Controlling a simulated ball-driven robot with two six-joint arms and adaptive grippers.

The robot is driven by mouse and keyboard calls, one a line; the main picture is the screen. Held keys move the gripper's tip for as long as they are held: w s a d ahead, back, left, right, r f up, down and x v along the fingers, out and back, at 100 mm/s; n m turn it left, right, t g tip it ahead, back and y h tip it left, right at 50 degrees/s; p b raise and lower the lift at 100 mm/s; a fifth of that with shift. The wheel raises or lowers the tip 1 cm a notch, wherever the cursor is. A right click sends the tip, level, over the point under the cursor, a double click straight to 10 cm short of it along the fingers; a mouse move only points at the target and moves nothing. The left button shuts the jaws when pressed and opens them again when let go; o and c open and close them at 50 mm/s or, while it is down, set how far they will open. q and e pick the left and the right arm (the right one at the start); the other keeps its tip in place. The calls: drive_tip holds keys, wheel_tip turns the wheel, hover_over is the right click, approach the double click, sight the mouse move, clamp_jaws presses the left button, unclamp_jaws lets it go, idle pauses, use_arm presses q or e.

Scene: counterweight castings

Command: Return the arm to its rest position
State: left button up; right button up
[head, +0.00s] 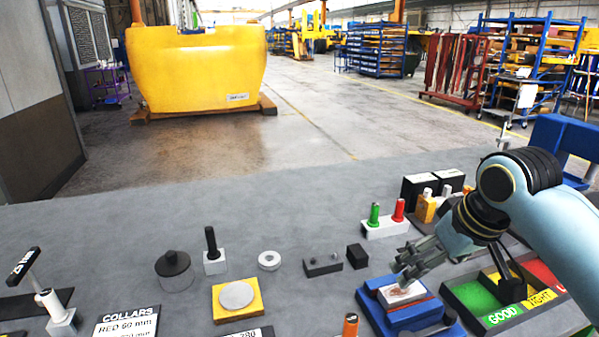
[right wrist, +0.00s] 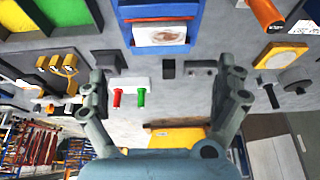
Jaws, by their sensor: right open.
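My right arm (head: 555,225) reaches in from the right in the head view. Its gripper (head: 412,262) is above the grey table, close over the back of a blue fixture (head: 372,311) that holds a pale block (head: 403,293) with a brownish mark. In the right wrist view the fingers of the gripper (right wrist: 163,88) are spread wide with nothing between them. There the blue fixture (right wrist: 190,8) and the pale block (right wrist: 160,36) lie beyond the fingertips. My left gripper is not in view.
A sorting tray with green (head: 478,298), yellow and red compartments stands right, under the arm. A white block (head: 385,229) with green and red plugs stands behind the gripper. A black-knobbed cylinder (head: 174,272), ring (head: 269,260) and yellow plate (head: 218,312) are left. The table's back left is clear.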

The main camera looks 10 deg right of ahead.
drive_tip(key=s+a+h, duration=0.1)
drive_tip(key=s+a, duration=0.1)
drive_tip(key=s, duration=0.9)
drive_tip(key=s+a, duration=0.2)
drive_tip(key=s, duration=0.8)
wheel_tip(320, 180, down, 35)
drive_tip(key=s+d+g+b, duration=0.2)
drive_tip(key=d+b, duration=0.1)
drive_tip(key=b, duration=0.7)
drive_tip(key=s+f+b, duration=0.3)
drive_tip(key=s+f, duration=0.3)
drive_tip(key=f, duration=0.3)
drive_tip(key=s+f+g+b, duration=0.1)
drive_tip(key=s+f+b, duration=0.2)
drive_tip(key=s+f, duration=0.3)
drive_tip(key=s+f+b, duration=0.3)
drive_tip(key=s+f, duration=0.4)
drive_tip(key=f, duration=0.6)
drive_tip(key=shift+d+g+b, duration=0.3)
drive_tip(key=shift+d+b, duration=0.05)
drive_tip(key=shift+d, duration=0.1)
